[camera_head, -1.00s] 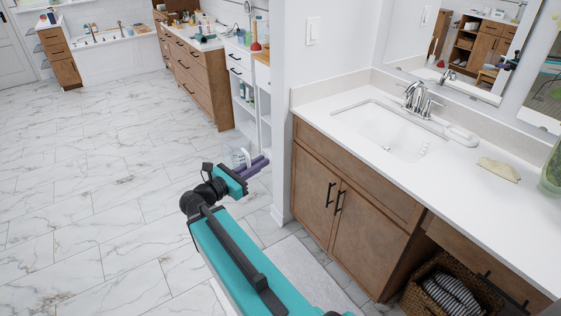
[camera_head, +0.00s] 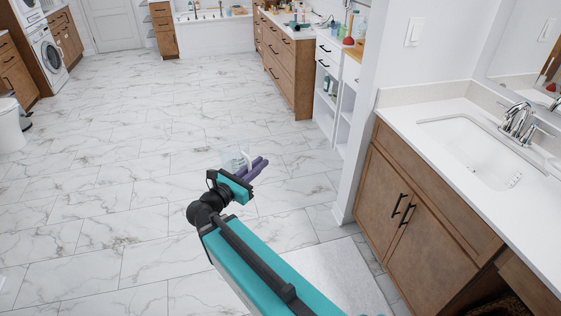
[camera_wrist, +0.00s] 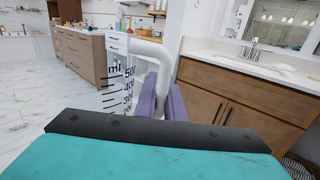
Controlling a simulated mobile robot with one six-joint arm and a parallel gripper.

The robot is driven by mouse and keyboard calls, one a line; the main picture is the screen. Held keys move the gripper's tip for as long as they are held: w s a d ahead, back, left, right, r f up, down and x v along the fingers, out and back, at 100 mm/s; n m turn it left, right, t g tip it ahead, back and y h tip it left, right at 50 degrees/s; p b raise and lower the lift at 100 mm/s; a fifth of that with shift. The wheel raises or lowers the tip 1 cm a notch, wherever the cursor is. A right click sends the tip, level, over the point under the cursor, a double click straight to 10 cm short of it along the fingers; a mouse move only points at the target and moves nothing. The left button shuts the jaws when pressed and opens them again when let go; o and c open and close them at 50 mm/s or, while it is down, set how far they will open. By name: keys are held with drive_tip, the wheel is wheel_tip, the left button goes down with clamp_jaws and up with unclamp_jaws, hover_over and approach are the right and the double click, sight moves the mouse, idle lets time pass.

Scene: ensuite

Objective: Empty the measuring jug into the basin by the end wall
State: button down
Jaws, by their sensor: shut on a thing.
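The measuring jug (camera_head: 231,160) is clear with a white handle. In the wrist view the jug (camera_wrist: 117,85) shows dark "ml" markings, and its handle (camera_wrist: 150,48) is between my purple fingers. My gripper (camera_head: 260,167) is shut on the handle and holds the jug above the open floor; it also shows in the wrist view (camera_wrist: 163,98). The jug looks roughly upright. I cannot tell what is in it. A white basin (camera_head: 470,150) with a chrome tap (camera_head: 517,122) is set in the counter at right, apart from the jug. I cannot tell which wall counts as the end wall.
A wall end (camera_head: 365,120) separates the near vanity (camera_head: 420,190) from a white shelf unit (camera_head: 326,85). Beyond it stands a wooden drawer cabinet (camera_head: 285,65) with a cluttered top. A washing machine (camera_head: 50,55) stands far left. The marble floor (camera_head: 120,190) is wide and clear.

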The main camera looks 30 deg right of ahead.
sight(229, 169)
drive_tip(key=a+t, duration=0.1)
drive_tip(key=a, duration=0.2)
drive_tip(key=w+a+n+t+y, duration=0.1)
drive_tip(key=a, duration=0.3)
drive_tip(key=a+n+t+y, duration=0.1)
drive_tip(key=a, duration=0.3)
drive_tip(key=shift+w+f, duration=0.3)
drive_tip(key=shift+f, duration=0.1)
